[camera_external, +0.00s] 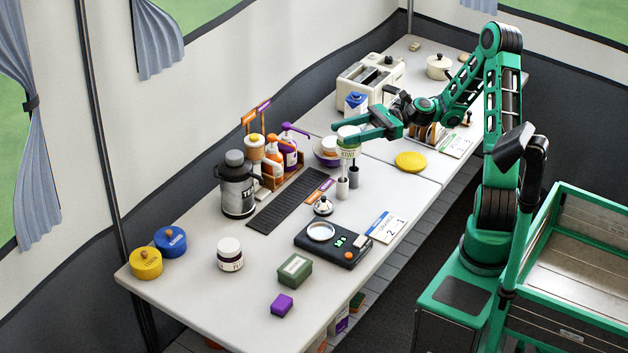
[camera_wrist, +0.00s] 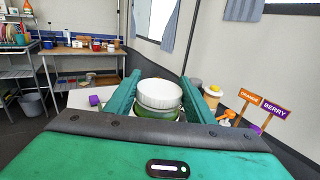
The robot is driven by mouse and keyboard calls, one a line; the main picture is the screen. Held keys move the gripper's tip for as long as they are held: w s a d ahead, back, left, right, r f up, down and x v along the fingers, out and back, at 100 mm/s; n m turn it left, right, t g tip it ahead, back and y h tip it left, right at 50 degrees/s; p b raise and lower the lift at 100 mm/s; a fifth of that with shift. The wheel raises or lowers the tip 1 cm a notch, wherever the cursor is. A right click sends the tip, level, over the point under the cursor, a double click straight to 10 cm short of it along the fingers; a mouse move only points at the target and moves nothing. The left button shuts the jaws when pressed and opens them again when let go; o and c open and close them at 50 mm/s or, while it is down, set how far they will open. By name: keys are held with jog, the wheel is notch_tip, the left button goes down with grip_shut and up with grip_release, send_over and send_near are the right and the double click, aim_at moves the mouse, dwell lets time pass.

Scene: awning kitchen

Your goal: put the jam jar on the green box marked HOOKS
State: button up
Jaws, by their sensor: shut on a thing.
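My gripper (camera_external: 352,134) is shut on a jar (camera_external: 349,149) with a white lid and a green label that seems to read KIWI, which I take as the jam jar. It is held upright above the table, over the metal cylinders. In the wrist view the jar's white lid (camera_wrist: 160,93) is between my two green fingers. The green box (camera_external: 295,270) lies on the near part of the table, its pale marking too small to read. It is well below and left of my gripper, and its top is bare.
A black scale (camera_external: 333,246) and a purple block (camera_external: 282,305) flank the green box. A kettle (camera_external: 237,185), bottles (camera_external: 289,150) and a dark mat (camera_external: 291,200) are further back. The near left tabletop is mostly free.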

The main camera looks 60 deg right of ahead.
jog(key=s+a+n+g+y, duration=0.1)
jog(key=a+g, duration=0.1)
jog(key=a, duration=1)
jog(key=s+a+n+g+y, duration=0.1)
jog(key=s+a+n+g, duration=0.1)
jog(key=a, duration=0.9)
jog(key=s+a+n+g, duration=0.1)
jog(key=s+a+g, duration=0.1)
jog(key=s+a, duration=0.45)
jog(key=s+a+n+g, duration=0.15)
jog(key=s+a, duration=0.25)
jog(key=a, duration=0.6)
send_over(294, 266)
notch_tip(294, 266, down, 12)
jog(key=shift+g, duration=0.25)
jog(key=shift+f, duration=2.15)
jog(key=o, duration=1.3)
jog(key=shift+f, duration=0.15)
jog(key=shift+c, duration=0.2)
